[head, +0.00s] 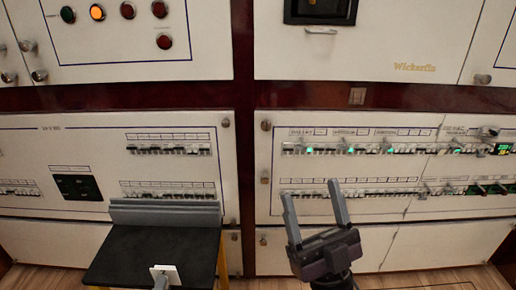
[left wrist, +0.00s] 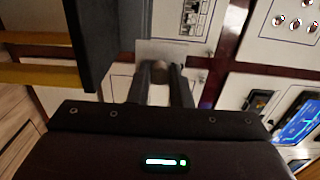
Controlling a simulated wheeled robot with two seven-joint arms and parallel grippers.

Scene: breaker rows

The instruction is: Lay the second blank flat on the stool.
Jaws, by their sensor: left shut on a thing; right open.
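The stool (head: 125,250) has a flat black top at the lower left of the head view. A long grey ribbed piece (head: 165,214) lies along its far edge; I cannot tell whether it is a blank. My left gripper (left wrist: 160,70) is shut on a small pale plate, which may be the second blank (head: 172,271). The plate also shows at the fingertips in the left wrist view (left wrist: 160,48). My right gripper (head: 311,190) is open and empty, right of the stool.
White breaker panels stand behind, with a left row (head: 170,145) and right rows (head: 350,148) carrying several green lights. A panel with round lamps (head: 97,12) is above left. The stool's yellow legs (left wrist: 40,75) show in the left wrist view. Wooden floor lies below.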

